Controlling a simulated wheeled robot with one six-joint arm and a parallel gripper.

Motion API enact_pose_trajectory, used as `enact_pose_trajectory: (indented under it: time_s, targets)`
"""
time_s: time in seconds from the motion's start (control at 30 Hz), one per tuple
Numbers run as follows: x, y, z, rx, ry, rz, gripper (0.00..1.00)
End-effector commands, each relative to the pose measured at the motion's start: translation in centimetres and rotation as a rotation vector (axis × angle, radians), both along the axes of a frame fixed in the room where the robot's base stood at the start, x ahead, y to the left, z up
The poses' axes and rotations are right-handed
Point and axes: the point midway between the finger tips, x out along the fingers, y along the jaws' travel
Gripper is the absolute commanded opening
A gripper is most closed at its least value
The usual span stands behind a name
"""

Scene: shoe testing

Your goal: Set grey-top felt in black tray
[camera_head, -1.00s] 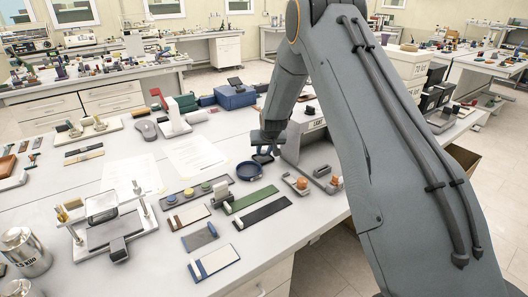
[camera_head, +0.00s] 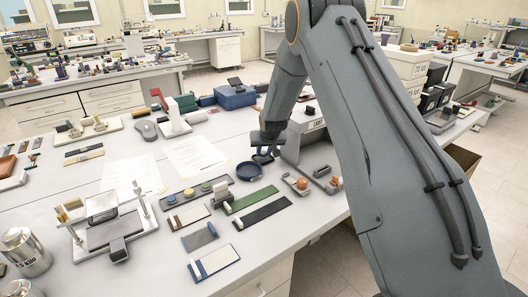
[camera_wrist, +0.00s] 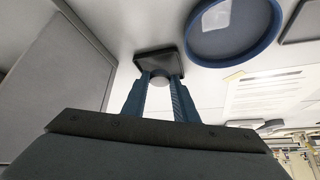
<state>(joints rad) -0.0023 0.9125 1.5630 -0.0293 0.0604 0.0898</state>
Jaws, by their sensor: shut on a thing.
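My gripper (camera_wrist: 160,84) is shut on a small round piece with a grey top, the grey-top felt (camera_wrist: 160,78), between its blue fingers. A small square black tray (camera_wrist: 146,58) lies right at the fingertips in the wrist view. The felt overlaps the tray in that view; whether it touches the tray floor I cannot tell. In the head view my gripper (camera_head: 264,150) points down behind the blue round dish (camera_head: 249,178); the felt is too small to make out there. The dish's rim also shows in the wrist view (camera_wrist: 192,50), beside the tray.
A dark rack (camera_head: 168,202) with several coloured round pieces lies left of the dish. Green and black strips (camera_head: 264,211) lie in front. A grey stand (camera_head: 291,146) is close to the gripper's right. Paper sheets (camera_head: 195,154) lie flat to the left.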

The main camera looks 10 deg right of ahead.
Motion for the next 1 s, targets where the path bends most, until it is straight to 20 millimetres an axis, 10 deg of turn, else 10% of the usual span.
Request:
enact_pose_trajectory:
  time_s: [0.7,0.73,0.83,1.0]
  targets:
    - [0.0,0.0,-1.7,0.0,0.001,0.0,0.06]
    - [0.0,0.0,-1.7,0.0,0.0,0.0,0.3]
    - [0.0,0.0,-1.6,0.0,0.0,0.0,0.46]
    - [0.0,0.2,-1.6,0.0,0.0,0.001,0.48]
